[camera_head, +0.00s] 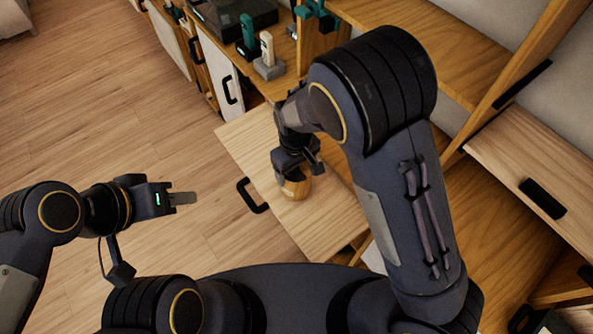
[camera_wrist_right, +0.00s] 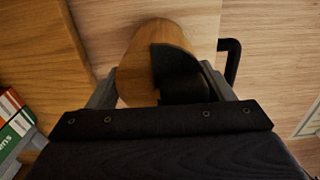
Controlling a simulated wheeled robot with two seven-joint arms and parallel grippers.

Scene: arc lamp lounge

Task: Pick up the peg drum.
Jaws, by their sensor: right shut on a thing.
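The peg drum (camera_head: 296,188) is a small wooden cylinder over a pale wooden surface in the head view. My right gripper (camera_head: 297,172) is above it and shut on it. In the right wrist view the drum (camera_wrist_right: 135,68) lies between the two fingers (camera_wrist_right: 160,90), with a dark part on its right side. I cannot tell whether it touches the surface below. My left gripper (camera_head: 183,198) is at the left, over the floor, away from the drum. Its fingers are seen edge-on, so their opening is unclear.
The pale wooden surface (camera_head: 250,145) has a black handle (camera_head: 252,195) at its left edge. Behind it stand a teal-handled item (camera_head: 247,38) and a cream-topped item on a grey base (camera_head: 268,66). Wooden shelves (camera_head: 430,55) rise at the right. The floor (camera_head: 90,110) at the left is clear.

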